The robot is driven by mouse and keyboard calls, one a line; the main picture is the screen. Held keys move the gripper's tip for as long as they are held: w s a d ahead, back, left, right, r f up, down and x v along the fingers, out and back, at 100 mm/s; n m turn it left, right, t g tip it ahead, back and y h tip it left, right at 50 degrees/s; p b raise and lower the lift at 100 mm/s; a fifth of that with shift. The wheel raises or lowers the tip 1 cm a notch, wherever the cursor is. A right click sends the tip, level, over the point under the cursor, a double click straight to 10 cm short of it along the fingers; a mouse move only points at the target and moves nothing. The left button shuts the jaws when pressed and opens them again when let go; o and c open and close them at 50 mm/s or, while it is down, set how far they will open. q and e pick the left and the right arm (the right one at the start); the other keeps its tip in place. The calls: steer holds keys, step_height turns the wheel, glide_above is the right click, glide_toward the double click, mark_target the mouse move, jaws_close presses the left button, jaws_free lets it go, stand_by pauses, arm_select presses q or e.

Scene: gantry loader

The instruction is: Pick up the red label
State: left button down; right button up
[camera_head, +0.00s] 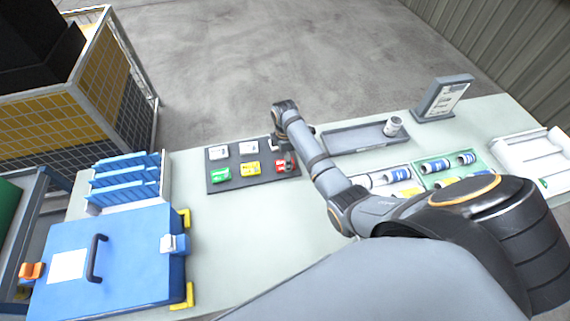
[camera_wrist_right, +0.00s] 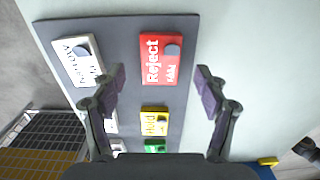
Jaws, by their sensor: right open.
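The red label (camera_head: 281,167) lies on the dark label board (camera_head: 225,185) at its right end, partly hidden by my right gripper in the head view. In the right wrist view the red label (camera_wrist_right: 161,60) reads "Reject" and has a grey round spot on it. My right gripper (camera_wrist_right: 160,88) is open and empty, its two fingers on either side of the board's red and yellow column, with the red label ahead, between and slightly beyond the fingertips. In the head view the right gripper (camera_head: 287,160) hangs over the red label. My left gripper is not in view.
A yellow label (camera_head: 249,169), a green label (camera_head: 221,175) and several white labels (camera_head: 219,153) share the board. A blue case (camera_head: 130,262) and blue rack (camera_head: 125,180) stand left. A grey tray (camera_head: 352,138) and bins of cylinders (camera_head: 436,165) lie right.

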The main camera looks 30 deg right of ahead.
mark_target(280, 164)
steer(key=shift+f, duration=1.5)
steer(key=c, duration=1.1)
steer(key=shift+c, duration=0.2)
steer(key=shift+r, duration=0.15)
